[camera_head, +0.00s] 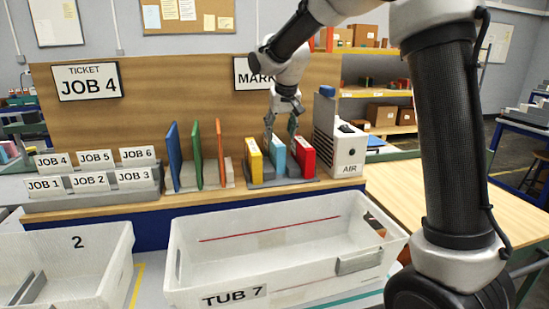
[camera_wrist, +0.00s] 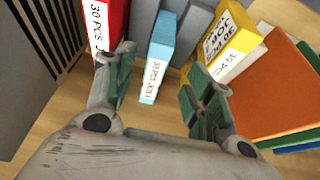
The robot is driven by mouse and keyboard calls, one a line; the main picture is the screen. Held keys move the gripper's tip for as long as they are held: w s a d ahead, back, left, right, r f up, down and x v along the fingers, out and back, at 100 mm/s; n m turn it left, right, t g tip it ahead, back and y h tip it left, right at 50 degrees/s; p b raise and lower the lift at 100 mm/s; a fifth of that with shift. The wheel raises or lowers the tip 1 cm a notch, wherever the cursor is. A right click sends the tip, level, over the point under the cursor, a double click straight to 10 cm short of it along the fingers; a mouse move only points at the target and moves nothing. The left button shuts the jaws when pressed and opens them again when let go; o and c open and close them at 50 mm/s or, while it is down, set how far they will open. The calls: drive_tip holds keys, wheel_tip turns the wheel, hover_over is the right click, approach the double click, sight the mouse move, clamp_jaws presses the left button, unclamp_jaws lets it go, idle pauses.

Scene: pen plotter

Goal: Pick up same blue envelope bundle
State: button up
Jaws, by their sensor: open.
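The light blue envelope bundle (camera_head: 277,155) stands upright in a grey rack (camera_head: 284,181), between a yellow bundle (camera_head: 254,160) and a red bundle (camera_head: 301,157). In the wrist view, the blue bundle (camera_wrist: 157,58) shows its white printed label, with the red bundle (camera_wrist: 97,24) at left and the yellow bundle (camera_wrist: 228,36) at right. My gripper (camera_head: 281,128) is over the blue bundle, pointing down. In the wrist view, its green-padded fingers (camera_wrist: 160,88) are apart, with the blue bundle between their lines and no clear contact.
A white AIR box (camera_head: 346,150) stands right of the rack. Green, orange and blue upright boards (camera_head: 197,155) stand to its left. The TUB 7 bin (camera_head: 234,296) lies in front, a second bin (camera_head: 112,240) at left. The wooden table (camera_head: 400,190) at right is clear.

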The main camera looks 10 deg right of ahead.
sight(278, 144)
drive_tip(key=x, duration=0.8)
clamp_jaws()
